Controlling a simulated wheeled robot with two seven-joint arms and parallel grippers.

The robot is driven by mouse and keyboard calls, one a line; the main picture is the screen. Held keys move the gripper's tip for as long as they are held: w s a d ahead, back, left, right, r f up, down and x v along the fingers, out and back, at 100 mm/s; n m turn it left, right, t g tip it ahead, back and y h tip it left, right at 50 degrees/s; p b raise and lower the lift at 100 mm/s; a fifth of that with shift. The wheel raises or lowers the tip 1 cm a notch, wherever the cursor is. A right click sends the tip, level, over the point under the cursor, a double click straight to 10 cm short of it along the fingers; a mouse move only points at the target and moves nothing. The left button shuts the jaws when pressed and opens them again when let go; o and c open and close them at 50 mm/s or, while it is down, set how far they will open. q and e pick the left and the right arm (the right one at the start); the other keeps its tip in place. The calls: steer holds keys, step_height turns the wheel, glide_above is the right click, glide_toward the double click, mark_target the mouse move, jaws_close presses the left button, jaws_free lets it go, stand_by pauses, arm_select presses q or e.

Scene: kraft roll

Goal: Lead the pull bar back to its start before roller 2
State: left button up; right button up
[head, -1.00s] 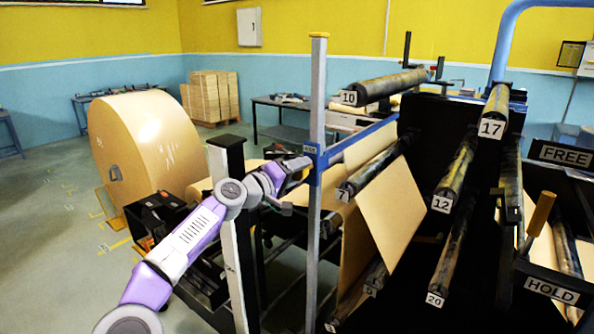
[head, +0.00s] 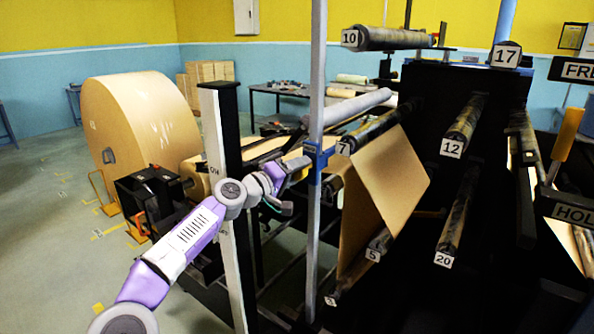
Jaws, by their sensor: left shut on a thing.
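My left gripper (head: 301,164) is shut on the blue pull bar, at the blue end piece (head: 319,157) on the tall grey upright post. This end piece sits slightly below the near end of roller 7 (head: 343,148). Most of the bar's length is hidden behind the post and the roller. Brown kraft paper (head: 385,185) hangs from roller 7 down to roller 5 (head: 376,247) and the low roller near it. I cannot make out a roller labelled 2. My right gripper is not in view.
The large kraft roll (head: 140,130) stands at the left. A dark post with a white face (head: 226,200) stands close beside my left arm. Rollers 12 (head: 466,125) and 20 (head: 455,225) jut out at the right, near a yellow-handled lever (head: 565,135).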

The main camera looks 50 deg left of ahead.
arm_select(q)
steer(key=shift+d+r, duration=0.1)
steer(key=w+d+f+b, duration=0.1)
steer(key=d+f+b, duration=0.3)
steer(key=d+f, duration=0.2)
steer(key=shift+w+f, duration=0.4)
steer(key=w+d+f, duration=0.2)
steer(key=d+f, duration=0.6)
steer(key=f, duration=0.2)
steer(key=w+d+f, duration=0.2)
steer(key=d+f, duration=0.7)
steer(key=f, duration=0.2)
steer(key=shift+w, duration=0.4)
